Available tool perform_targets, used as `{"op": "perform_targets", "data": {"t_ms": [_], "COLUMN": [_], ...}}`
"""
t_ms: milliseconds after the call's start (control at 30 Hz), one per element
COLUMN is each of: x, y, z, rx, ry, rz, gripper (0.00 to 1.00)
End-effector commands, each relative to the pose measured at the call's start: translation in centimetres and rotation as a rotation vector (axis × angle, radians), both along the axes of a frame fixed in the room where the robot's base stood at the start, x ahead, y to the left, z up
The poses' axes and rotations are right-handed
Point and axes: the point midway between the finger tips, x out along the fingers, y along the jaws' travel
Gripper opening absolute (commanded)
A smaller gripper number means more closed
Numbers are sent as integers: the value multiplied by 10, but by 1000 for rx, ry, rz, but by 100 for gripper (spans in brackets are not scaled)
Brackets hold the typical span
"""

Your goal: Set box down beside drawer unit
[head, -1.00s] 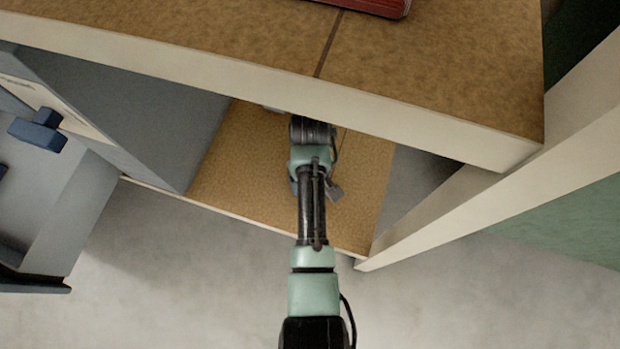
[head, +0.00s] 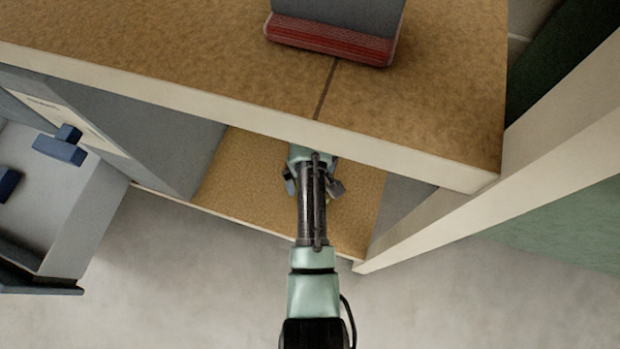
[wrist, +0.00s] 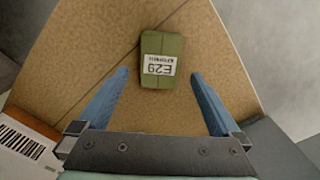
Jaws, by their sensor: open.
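A green box (wrist: 162,62) with a white "E29" label rests on the brown lower shelf board in the wrist view. My gripper (wrist: 159,73) is open, its two blue fingers on either side of the box's near end with a visible gap at each side. The box looks free of the fingers. In the head view the grey drawer unit (head: 160,140) stands on the lower shelf (head: 245,185), left of my arm, with a drawer pulled out (head: 75,200).
The upper shelf (head: 200,75) overhangs my arm and carries a grey and red item (head: 330,38). A pale rack post (head: 450,215) slants at the right. A white and orange item with a barcode (wrist: 25,145) sits at lower left in the wrist view.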

Motion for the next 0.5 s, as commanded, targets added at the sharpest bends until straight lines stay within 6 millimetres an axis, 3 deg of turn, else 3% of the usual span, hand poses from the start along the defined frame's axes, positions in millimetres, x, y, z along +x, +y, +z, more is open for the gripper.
{"op": "perform_targets", "data": {"t_ms": [33, 200, 500], "x": [1, 1, 0], "y": [0, 0, 0], "z": [18, 42, 52], "rx": [0, 0, 0], "ry": [-3, -2, -1], "rz": [0, 0, 0], "gripper": [100, 100, 100]}}
